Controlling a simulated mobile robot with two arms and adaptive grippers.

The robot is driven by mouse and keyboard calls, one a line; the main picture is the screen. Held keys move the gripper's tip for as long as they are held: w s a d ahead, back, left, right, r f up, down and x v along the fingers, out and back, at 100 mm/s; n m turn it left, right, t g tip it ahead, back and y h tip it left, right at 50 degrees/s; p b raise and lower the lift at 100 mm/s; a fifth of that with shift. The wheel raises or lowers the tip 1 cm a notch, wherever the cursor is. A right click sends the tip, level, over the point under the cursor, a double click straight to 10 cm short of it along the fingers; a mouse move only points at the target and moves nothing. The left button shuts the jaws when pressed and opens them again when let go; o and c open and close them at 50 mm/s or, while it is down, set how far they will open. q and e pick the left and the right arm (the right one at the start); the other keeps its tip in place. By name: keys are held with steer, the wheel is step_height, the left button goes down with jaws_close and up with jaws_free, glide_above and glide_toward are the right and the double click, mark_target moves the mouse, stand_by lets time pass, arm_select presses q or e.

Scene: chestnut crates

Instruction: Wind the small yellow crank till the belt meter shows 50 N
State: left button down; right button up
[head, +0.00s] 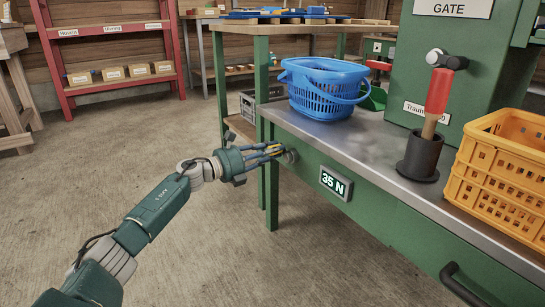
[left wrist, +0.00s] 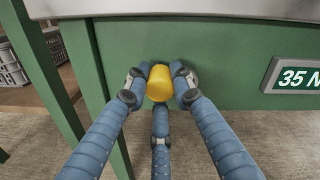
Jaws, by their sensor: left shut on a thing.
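The small yellow crank (left wrist: 159,84) sticks out from the green front panel of the workbench. My left gripper (head: 272,151) reaches it from the left and has its blue-grey fingers closed around the yellow part. In the left wrist view the gripper (left wrist: 159,92) has a finger on each side of the crank and a third below it. The crank's base is mostly hidden behind the fingers. The belt meter (head: 335,183) on the panel right of the crank reads 35 N. It also shows, cut off, in the left wrist view (left wrist: 294,76). My right gripper is not in view.
A black handle (head: 462,287) juts from the bench front. The floor left of the bench is clear.

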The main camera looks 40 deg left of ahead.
arm_select(q)
steer(key=shift+s+d+r+m+b, duration=0.15)
steer(key=shift+m+b, duration=0.1)
steer(key=shift+m, duration=0.35)
steer(key=shift+d+r+m+b, duration=0.15)
steer(key=shift+m+b, duration=0.1)
steer(key=shift+m, duration=0.35)
steer(key=shift+d, duration=0.1)
steer(key=c, duration=1.5)
jaws_free()
steer(key=shift+o, duration=0.2)
steer(key=v, duration=1.2)
